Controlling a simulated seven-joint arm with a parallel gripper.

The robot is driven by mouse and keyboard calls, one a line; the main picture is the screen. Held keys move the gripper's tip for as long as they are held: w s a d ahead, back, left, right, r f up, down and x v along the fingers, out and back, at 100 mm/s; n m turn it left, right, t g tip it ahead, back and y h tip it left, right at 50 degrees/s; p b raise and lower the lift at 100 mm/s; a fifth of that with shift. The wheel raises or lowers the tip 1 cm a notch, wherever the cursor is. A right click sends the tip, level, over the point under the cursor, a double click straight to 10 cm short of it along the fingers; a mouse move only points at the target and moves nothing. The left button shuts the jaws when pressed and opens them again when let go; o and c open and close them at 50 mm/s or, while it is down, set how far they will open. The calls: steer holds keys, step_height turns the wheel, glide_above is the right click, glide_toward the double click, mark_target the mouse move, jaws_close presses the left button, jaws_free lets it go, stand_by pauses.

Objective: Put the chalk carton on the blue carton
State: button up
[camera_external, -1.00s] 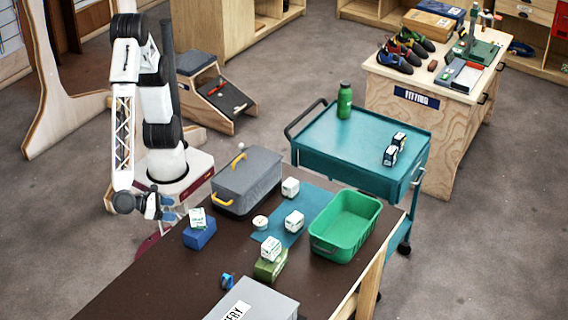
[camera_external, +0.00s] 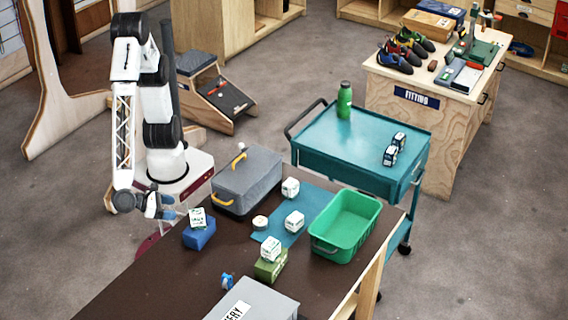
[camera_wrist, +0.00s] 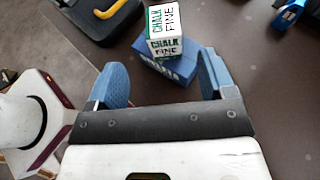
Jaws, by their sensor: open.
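A white chalk carton with green edging (camera_external: 197,216) sits on top of the blue carton (camera_external: 200,237) at the left side of the dark table. In the wrist view the chalk carton (camera_wrist: 163,33), lettered "CHALK FINE", rests on the blue carton (camera_wrist: 185,65), turned at an angle to it. My gripper (camera_external: 168,206) is just left of the chalk carton in the external view, at about its height. In the wrist view my gripper (camera_wrist: 164,82) has its blue fingers wide apart with nothing between them; both cartons lie beyond the fingertips, apart from them.
A grey toolbox with yellow handles (camera_external: 246,181) stands behind the blue carton. Other white cartons stand on and near a teal mat (camera_external: 318,200), one (camera_external: 271,248) on an olive-green carton (camera_external: 270,268). A green bin (camera_external: 345,226) is at right, a grey box (camera_external: 255,302) in front.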

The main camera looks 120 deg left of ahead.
steer(key=a+r+n+g+h, duration=0.1)
steer(key=a+r+n+g, duration=0.25)
steer(key=a, duration=0.45)
steer(key=a+r+n+g, duration=0.2)
steer(key=a+n, duration=0.2)
steer(key=a, duration=0.4)
steer(key=a+r+n+g+h, duration=0.1)
steer(key=a+r+n+g, duration=0.2)
steer(key=a, duration=0.4)
steer(key=s+a+r+n+t+h, duration=0.1)
steer(key=s+a+r+n+h, duration=0.2)
steer(key=s+a+n, duration=0.3)
steer(key=s+a+r+n+h, duration=0.4)
steer(key=s+a+n, duration=0.2)
steer(key=a+n, duration=0.4)
steer(key=shift+s+a+r+t+h, duration=0.2)
steer(key=shift+s+r+t+h, duration=0.1)
steer(key=shift+s+t+h, duration=0.1)
